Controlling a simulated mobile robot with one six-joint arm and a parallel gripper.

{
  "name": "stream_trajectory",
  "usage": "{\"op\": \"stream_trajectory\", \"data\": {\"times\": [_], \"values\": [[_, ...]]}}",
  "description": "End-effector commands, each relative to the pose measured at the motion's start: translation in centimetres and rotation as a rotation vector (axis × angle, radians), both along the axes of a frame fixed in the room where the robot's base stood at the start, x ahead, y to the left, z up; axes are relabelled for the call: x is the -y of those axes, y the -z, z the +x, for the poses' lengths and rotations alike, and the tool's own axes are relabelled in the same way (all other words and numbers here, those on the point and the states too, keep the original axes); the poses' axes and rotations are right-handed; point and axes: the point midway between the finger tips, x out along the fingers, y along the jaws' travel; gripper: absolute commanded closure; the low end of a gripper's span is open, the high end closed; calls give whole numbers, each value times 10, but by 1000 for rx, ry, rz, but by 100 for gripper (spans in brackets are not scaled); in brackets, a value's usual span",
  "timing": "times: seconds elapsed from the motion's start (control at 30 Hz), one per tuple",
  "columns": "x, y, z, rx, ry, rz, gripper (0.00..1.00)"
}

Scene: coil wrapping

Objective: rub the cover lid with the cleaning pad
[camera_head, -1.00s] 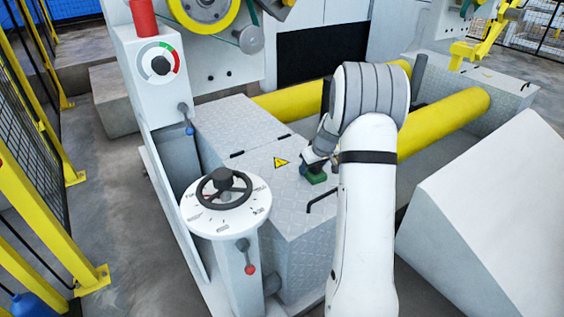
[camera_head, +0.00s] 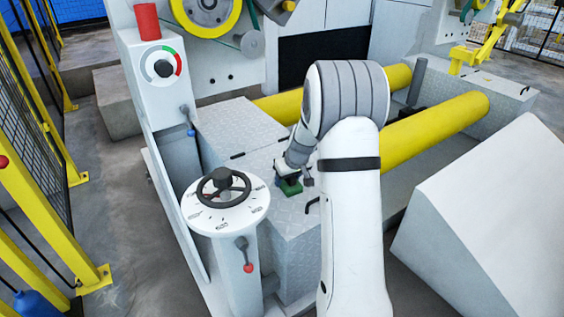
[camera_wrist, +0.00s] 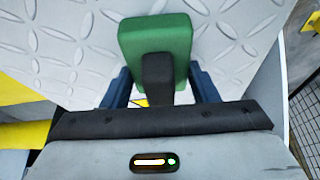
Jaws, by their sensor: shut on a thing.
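The cover lid (camera_head: 258,170) is a grey tread-plate panel on the box behind the handwheel, with a black bar handle at its right front edge. My gripper (camera_head: 284,177) is over the lid's middle and shut on the cleaning pad (camera_head: 289,188), a green block with a black grip. In the wrist view the pad (camera_wrist: 155,40) sits just beyond my blue fingers (camera_wrist: 158,88), over the lid's raised pattern (camera_wrist: 70,40). The pad appears to be at the lid surface, but I cannot tell for certain whether it touches. A yellow warning mark is mostly hidden by the pad and gripper.
A white pedestal with a black handwheel (camera_head: 223,187) stands left of the lid. A dial post (camera_head: 157,75) rises behind it. Yellow rollers (camera_head: 440,127) lie to the right, and a white sloped block (camera_head: 490,205) stands at the right. Yellow fencing (camera_head: 35,190) lines the left.

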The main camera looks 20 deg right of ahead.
Motion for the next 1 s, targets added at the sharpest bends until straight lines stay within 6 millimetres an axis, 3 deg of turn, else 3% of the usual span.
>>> {"op": "stream_trajectory", "data": {"times": [0.33, 0.43, 1.0], "values": [[-24, -2, -4, -1, 10, 1, 67], [-22, -23, -3, 4, 10, -3, 67], [-21, -73, -3, 1, 13, -1, 67]]}}
